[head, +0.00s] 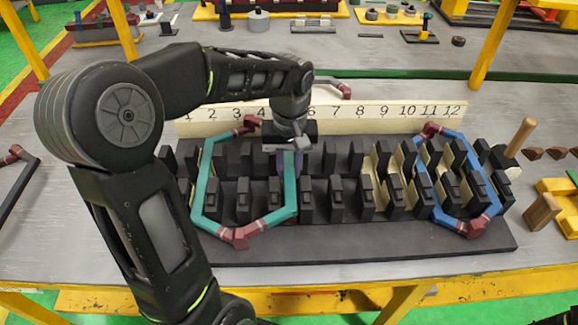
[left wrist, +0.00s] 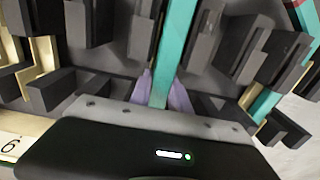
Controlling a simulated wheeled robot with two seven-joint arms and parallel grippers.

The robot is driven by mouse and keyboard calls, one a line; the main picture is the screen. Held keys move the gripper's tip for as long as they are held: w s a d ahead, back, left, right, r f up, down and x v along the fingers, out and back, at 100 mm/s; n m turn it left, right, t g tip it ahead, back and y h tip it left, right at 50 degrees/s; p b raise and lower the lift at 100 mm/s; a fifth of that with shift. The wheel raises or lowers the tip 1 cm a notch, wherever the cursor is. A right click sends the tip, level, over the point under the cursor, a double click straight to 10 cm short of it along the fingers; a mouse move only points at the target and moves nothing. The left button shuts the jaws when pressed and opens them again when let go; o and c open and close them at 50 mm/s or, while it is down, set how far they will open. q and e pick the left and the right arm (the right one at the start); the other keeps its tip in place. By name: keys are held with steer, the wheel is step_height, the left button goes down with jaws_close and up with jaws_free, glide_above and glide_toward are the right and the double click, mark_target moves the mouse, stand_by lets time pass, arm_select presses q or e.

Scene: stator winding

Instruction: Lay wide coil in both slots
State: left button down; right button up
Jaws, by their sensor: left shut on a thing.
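The wide coil is a teal hexagonal loop with dark red ends (head: 205,182), lying over the left part of the black stator block (head: 400,242). Its left leg runs between the leftmost teeth. Its right leg runs between teeth near the middle left, below about number 5. My left gripper (head: 288,165) is shut on that right leg. In the left wrist view the purple fingers (left wrist: 161,92) sit on either side of the teal leg (left wrist: 178,45), between black teeth. How deep either leg sits cannot be told. My right gripper is not in view.
A blue coil (head: 470,165) with dark red ends lies across the right teeth. A numbered cream strip (head: 385,115) stands behind the block. A wooden-handled mallet (head: 520,138) and a wooden block (head: 541,213) are at the right. Another coil (head: 335,85) lies behind the strip.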

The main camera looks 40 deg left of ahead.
arm_select(q)
steer(key=shift+s+d+f+b, duration=0.1)
steer(key=shift+s+f+b, duration=0.05)
steer(key=shift+f+b, duration=0.15)
steer(key=shift+s+f+b, duration=0.15)
steer(key=shift+f, duration=0.25)
stand_by(0.4)
steer(key=c, duration=1.5)
jaws_free()
steer(key=o, duration=0.3)
steer(key=shift+w+f, duration=0.1)
steer(key=shift+w, duration=0.2)
steer(key=shift+o, duration=0.3)
steer(key=shift+s+r, duration=0.1)
steer(key=shift+r, duration=0.1)
steer(key=shift+r, duration=0.25)
steer(key=shift+r+p, duration=0.65)
steer(key=shift+p, duration=0.1)
